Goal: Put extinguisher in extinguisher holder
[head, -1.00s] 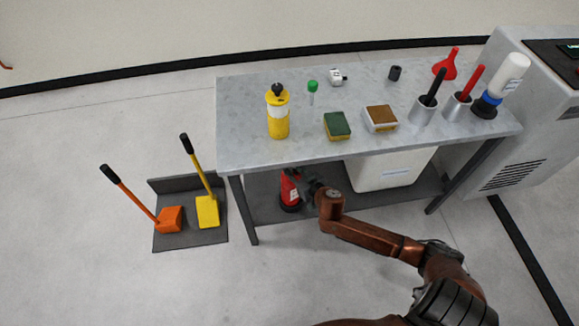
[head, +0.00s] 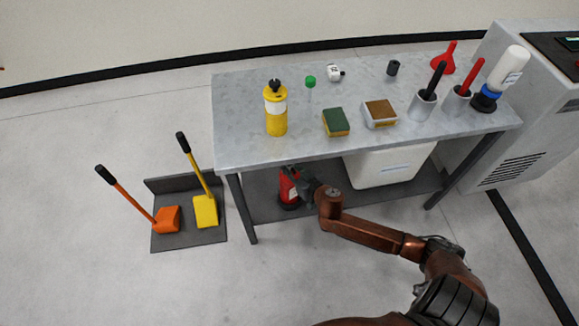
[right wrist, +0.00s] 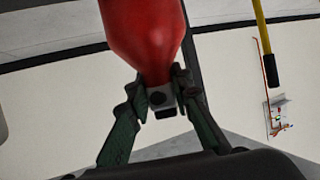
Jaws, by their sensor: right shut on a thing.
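The red fire extinguisher (head: 289,190) stands on the lower shelf under the table, near its left front leg; its top is partly hidden by the tabletop. My right gripper (head: 303,187) reaches in from the right and is at the extinguisher. In the right wrist view, the two fingers (right wrist: 160,95) are shut on the narrow end of the extinguisher (right wrist: 143,35), one on each side. A small grey bracket with red parts (right wrist: 279,112) is on the wall there; I cannot tell if it is the extinguisher holder. My left gripper is not in view.
The tabletop (head: 240,120) above carries a yellow bottle (head: 276,115), sponges and several tools. A white bin (head: 388,167) stands right of the extinguisher. A dustpan-like tray (head: 190,240) with two long-handled tools stands left of the table. The front floor is clear.

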